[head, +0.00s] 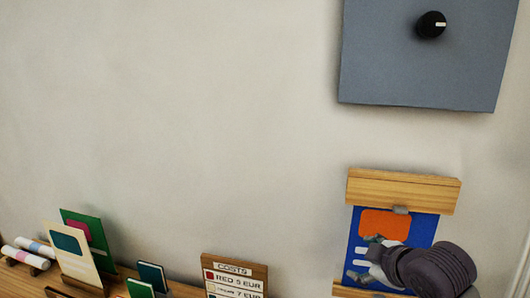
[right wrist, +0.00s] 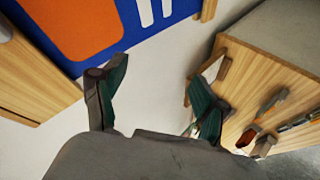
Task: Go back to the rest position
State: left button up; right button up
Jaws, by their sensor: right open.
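My right gripper (head: 366,258) is at the lower right of the head view, in front of a blue poster (head: 425,228) with an orange patch and white bars. In the right wrist view the right gripper (right wrist: 157,78) has its fingers spread, with nothing between them. The poster (right wrist: 135,40) shows there beyond the fingers, at upper left. My left gripper is not in view.
A wooden rail (head: 405,190) with a small clip is above the poster. A grey panel with a black knob (head: 431,25) is at upper right. Cards, rolls and a costs sign (head: 235,272) stand along the bottom left. A wooden unit (right wrist: 262,85) is at right in the wrist view.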

jog(key=s+f+m+g+h, duration=0.2)
jog(key=s+f+m+g, duration=0.65)
jog(key=s+f, duration=1.95)
jog(key=s+f+m+b, duration=0.25)
jog(key=f+b, duration=0.55)
jog(key=f, duration=2.4)
jog(key=s+d+f+b, duration=0.1)
jog(key=s+f+b, duration=0.2)
jog(key=s+f, duration=0.5)
jog(key=s+d+f+n+g+b, duration=0.1)
jog(key=s+f+b, duration=0.2)
jog(key=s+f, duration=0.6)
notch_tip(320, 180, down, 6)
jog(key=shift+s+d+r, duration=0.15)
jog(key=shift+d+r, duration=0.05)
